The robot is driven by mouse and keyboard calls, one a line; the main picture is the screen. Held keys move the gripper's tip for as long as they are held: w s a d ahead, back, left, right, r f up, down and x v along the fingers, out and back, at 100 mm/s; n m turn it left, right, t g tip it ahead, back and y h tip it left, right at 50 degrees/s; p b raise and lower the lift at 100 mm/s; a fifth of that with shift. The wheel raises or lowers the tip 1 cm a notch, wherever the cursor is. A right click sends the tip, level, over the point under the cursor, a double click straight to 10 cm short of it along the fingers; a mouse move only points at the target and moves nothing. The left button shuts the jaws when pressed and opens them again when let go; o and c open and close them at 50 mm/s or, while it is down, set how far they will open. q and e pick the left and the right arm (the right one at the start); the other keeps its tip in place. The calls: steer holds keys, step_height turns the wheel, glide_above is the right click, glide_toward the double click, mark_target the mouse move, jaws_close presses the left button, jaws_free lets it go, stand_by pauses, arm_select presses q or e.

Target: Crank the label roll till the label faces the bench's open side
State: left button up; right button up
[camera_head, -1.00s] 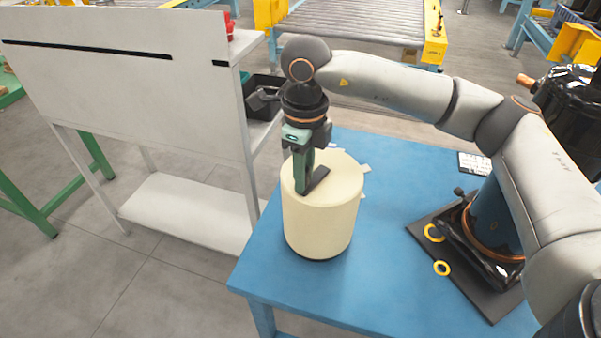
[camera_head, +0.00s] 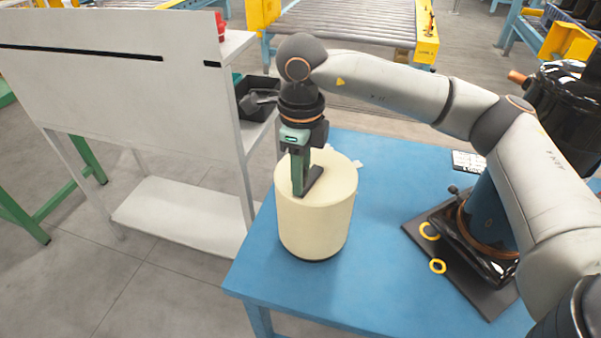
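The label roll (camera_head: 316,221) is a cream cylinder standing upright near the left edge of the blue bench (camera_head: 375,215). My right gripper (camera_head: 302,188) points down at the top of the roll, with its fingers at the roll's upper face. A green finger and a dark piece beside it show there; whether the fingers hold a crank handle is hidden. No printed label shows on the side of the roll facing me. Pale tabs (camera_head: 356,163) stick out behind the roll's top. My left gripper is out of view.
A small keypad-like item (camera_head: 468,161) lies behind. A white panelled stand (camera_head: 150,90) with a black bin (camera_head: 258,88) is close on the left. The bench front is clear.

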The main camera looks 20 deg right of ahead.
steer(key=o, duration=0.4)
steer(key=shift+r, duration=0.15)
step_height(320, 180, up, 12)
steer(key=shift+r, duration=0.15)
stand_by(0.4)
